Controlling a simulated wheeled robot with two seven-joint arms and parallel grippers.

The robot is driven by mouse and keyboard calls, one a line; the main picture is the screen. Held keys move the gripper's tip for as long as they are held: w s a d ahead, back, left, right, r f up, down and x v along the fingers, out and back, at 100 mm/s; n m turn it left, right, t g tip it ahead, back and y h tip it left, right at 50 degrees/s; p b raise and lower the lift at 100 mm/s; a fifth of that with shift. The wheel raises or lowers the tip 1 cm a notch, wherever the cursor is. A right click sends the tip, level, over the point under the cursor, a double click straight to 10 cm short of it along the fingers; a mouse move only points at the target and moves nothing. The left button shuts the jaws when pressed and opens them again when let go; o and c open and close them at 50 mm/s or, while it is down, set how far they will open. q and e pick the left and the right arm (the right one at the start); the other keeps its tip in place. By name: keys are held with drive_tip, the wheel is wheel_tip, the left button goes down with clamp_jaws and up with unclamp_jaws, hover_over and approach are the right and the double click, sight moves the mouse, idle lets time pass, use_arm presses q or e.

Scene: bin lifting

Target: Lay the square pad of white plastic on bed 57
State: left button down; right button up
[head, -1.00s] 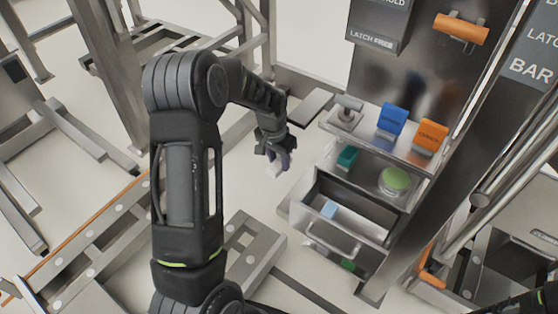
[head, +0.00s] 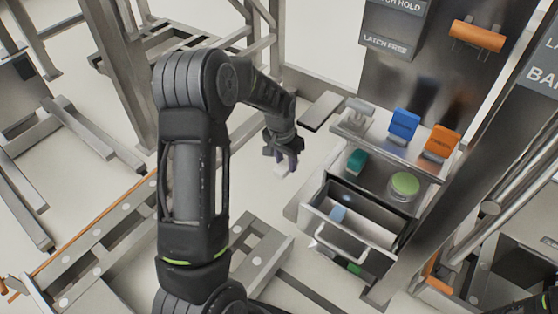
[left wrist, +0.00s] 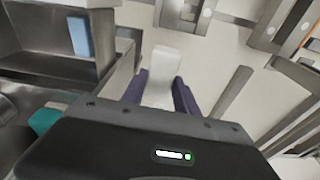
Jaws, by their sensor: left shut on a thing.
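My left gripper (head: 285,162) hangs over open floor, to the left of the open drawer. It is shut on a white pad (head: 281,171). In the left wrist view the white pad (left wrist: 163,72) sticks out between the purple fingers (left wrist: 160,92), and its near end is hidden by the gripper. No marking that reads 57 is legible in either view, so I cannot tell which place is bed 57. My right gripper is not in view.
The open metal drawer (head: 322,231) holds a light blue piece (head: 338,214). Above it are a teal block (head: 357,160) and a green round pad (head: 405,184). A shelf bears a blue block (head: 404,124) and an orange block (head: 442,142). Metal frames stand at left.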

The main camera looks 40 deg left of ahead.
use_arm(q)
drive_tip(key=s+d+r+p, duration=0.2)
drive_tip(key=d+r+p, duration=0.1)
drive_tip(key=d, duration=0.5)
drive_tip(key=s+d+r+p, duration=0.2)
drive_tip(key=d+r+p, duration=0.2)
drive_tip(key=d, duration=0.5)
drive_tip(key=shift+n+p, duration=0.3)
drive_tip(key=shift+p, duration=0.85)
drive_tip(key=shift+s+d, duration=0.1)
